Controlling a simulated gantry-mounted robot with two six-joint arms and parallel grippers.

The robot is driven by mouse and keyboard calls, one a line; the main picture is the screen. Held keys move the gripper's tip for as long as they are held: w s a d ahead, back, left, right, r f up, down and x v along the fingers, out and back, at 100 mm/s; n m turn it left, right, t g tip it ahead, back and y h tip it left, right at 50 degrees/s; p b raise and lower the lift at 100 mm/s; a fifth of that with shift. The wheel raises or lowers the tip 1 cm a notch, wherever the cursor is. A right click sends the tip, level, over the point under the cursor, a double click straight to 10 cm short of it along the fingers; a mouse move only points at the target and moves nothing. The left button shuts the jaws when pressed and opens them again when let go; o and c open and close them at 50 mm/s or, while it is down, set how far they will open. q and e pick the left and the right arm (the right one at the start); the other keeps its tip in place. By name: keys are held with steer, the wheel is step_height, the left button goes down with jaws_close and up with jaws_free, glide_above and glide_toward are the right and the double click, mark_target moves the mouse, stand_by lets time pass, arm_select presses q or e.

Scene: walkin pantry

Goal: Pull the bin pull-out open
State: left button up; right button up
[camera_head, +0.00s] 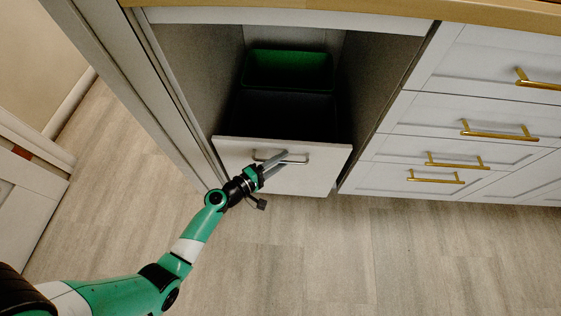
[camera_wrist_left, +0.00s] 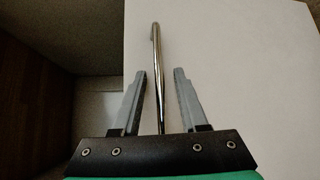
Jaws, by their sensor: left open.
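The bin pull-out has a white front panel (camera_head: 315,182) at the bottom of an open cabinet bay, and it stands partly out. A dark bin and a green bin (camera_head: 290,68) show behind the panel. Its metal bar handle (camera_head: 298,160) runs across the panel's upper part. My left gripper (camera_head: 279,158) is at the handle with its fingers open. My right gripper is in neither view.
White drawers with gold handles (camera_head: 500,133) stand to the right of the bay. A wooden countertop (camera_head: 400,14) runs above. A cabinet side post (camera_head: 150,90) stands close on the left. The wood-look floor (camera_head: 350,260) in front is clear.

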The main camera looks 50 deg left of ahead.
arm_select(q)
steer(key=shift+c, duration=0.3)
jaws_close()
stand_by(1.2)
